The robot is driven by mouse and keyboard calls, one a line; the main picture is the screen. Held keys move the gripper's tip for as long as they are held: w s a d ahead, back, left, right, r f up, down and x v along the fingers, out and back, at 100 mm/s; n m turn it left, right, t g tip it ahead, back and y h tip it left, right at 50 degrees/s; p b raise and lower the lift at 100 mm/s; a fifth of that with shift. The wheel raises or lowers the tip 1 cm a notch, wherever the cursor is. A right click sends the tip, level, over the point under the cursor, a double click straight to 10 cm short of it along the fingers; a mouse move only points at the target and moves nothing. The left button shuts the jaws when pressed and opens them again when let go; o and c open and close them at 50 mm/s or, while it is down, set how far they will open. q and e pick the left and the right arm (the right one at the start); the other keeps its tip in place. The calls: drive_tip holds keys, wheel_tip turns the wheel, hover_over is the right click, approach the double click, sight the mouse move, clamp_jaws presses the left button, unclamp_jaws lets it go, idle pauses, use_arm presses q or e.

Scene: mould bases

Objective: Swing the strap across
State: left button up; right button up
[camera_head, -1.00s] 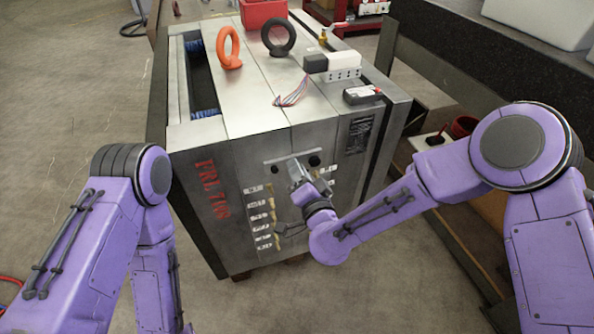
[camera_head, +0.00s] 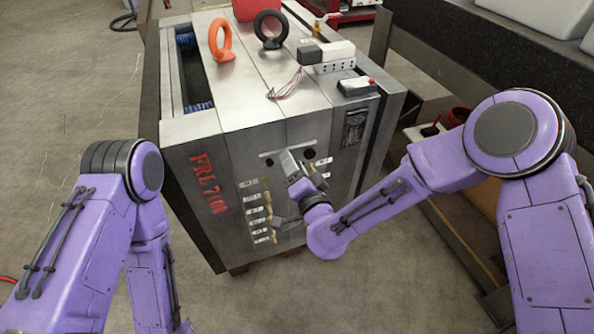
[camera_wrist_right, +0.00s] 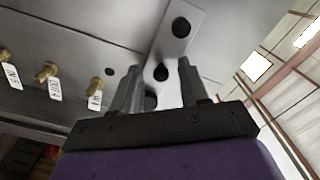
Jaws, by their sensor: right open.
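The strap (camera_head: 271,154) is a flat light-metal bar on the front face of the steel mould base (camera_head: 225,150), near its top edge. In the head view it lies roughly level, partly hidden behind my right gripper (camera_head: 291,163). In the right wrist view the strap (camera_wrist_right: 172,48) has dark round holes and runs down between the fingers of my right gripper (camera_wrist_right: 158,82). The fingers are apart, one on each side of it; I cannot tell if either touches. My left arm is at the left, with its gripper out of view.
Brass fittings with white tags (camera_wrist_right: 47,72) line the front face beside the gripper. An orange ring (camera_head: 220,42), a black ring (camera_head: 271,30), a white connector block (camera_head: 329,55) and a dark box (camera_head: 357,86) are on top. A dark bench stands at the right.

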drive_tip(key=v, duration=1)
drive_tip(key=shift+b, duration=0.3)
drive_tip(key=shift+s+a, duration=0.1)
drive_tip(key=s+d+f+g+h, duration=0.4)
drive_tip(key=s+d+f+g, duration=0.15)
drive_tip(key=d+f, duration=0.5)
drive_tip(key=s+d+f+g+h, duration=0.4)
drive_tip(key=s+d+f, duration=0.2)
drive_tip(key=d+f, duration=0.45)
drive_tip(key=s+d+f+g+h, duration=0.2)
drive_tip(key=s+d+f+g, duration=0.3)
drive_tip(key=s+d, duration=0.4)
wheel_tip(320, 180, up, 14)
drive_tip(key=s+a+t+p, duration=0.1)
drive_tip(key=s+p, duration=0.1)
drive_tip(key=p, duration=1.2)
drive_tip(key=shift+s+a+f+p, duration=0.2)
drive_tip(key=shift+a+f+p, duration=0.05)
drive_tip(key=shift+p, duration=0.05)
